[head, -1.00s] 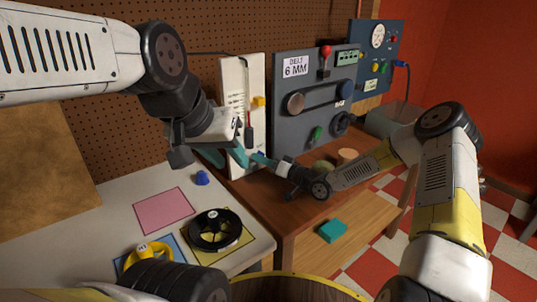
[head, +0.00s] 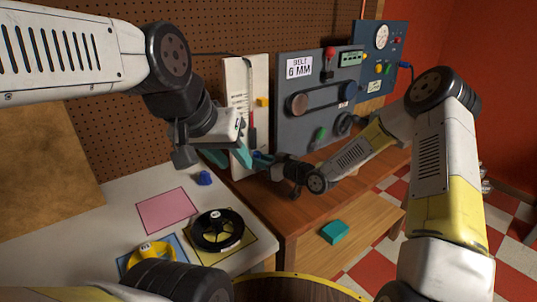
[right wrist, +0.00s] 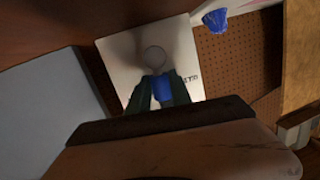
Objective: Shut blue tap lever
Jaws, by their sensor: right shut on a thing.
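The blue tap lever (right wrist: 160,90) shows in the right wrist view in front of a white panel, near a round grey knob (right wrist: 153,57). My right gripper (right wrist: 160,95) has its dark green fingers on either side of the lever and is shut on it. In the head view only a small blue part (head: 262,156) shows at the right gripper's tip, low on the upright white panel (head: 238,95). Most of the lever is hidden there. My left gripper (head: 230,155) is at the panel's lower left, its teal fingers apart; whether it touches the panel is unclear.
A grey belt panel (head: 320,75) stands right of the white panel. A blue cup-like piece (head: 204,178), pink square (head: 167,211), black spoked ring (head: 217,230) and yellow part (head: 152,252) lie on the white table. A teal block (head: 335,231) sits on the lower shelf.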

